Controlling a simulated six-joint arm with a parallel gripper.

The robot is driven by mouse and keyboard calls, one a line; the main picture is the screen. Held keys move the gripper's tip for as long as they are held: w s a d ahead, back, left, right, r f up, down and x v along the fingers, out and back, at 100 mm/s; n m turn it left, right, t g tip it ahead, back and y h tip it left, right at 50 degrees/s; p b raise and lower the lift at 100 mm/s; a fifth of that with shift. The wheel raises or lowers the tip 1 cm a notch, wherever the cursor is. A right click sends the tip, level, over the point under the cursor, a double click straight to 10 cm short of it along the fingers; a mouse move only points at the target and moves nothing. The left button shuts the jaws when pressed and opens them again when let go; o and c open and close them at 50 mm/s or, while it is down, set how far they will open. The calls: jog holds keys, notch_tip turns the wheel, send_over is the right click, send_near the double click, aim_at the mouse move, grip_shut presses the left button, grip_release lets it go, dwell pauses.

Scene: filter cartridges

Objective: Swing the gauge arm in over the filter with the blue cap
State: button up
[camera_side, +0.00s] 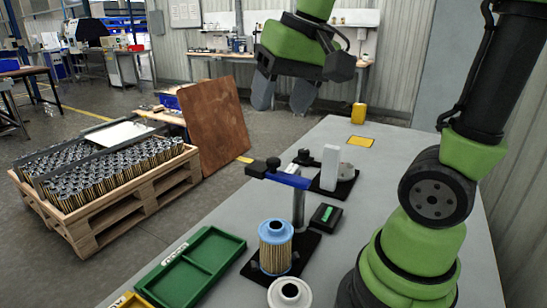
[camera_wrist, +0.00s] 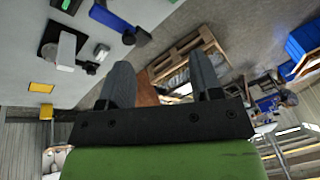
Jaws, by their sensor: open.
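The filter with the blue cap (camera_side: 276,248) stands upright on a black base plate near the front of the bench. The gauge arm (camera_side: 290,180) is a blue bar on a grey post (camera_side: 299,208) behind the filter. It points toward the bench's left edge, away from the filter, with a black knob (camera_side: 257,169) at its outer end. The bar also shows in the wrist view (camera_wrist: 111,17), its black end (camera_wrist: 137,37) beyond my left finger. My gripper (camera_side: 283,95) is open and empty, high above the bench's far left edge, apart from the gauge arm.
A white block (camera_side: 330,168) stands on a black plate behind the post. A small black box (camera_side: 326,216) with a green display sits beside it. The bench's far end is mostly clear.

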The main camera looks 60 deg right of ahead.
aim_at(274, 160)
jog(key=w+d+f+m+g, duration=0.3)
jog(key=w+d+f+g, duration=0.15)
jog(key=w+d, duration=0.35)
jog(key=shift+t, duration=0.35)
jog(key=f, duration=0.3)
jog(key=s+f, duration=0.1)
jog(key=f, duration=0.6)
jog(key=shift+s+d+f, duration=0.25)
jog(key=shift+d+f, duration=0.1)
jog(key=shift+d, duration=0.05)
grip_shut()
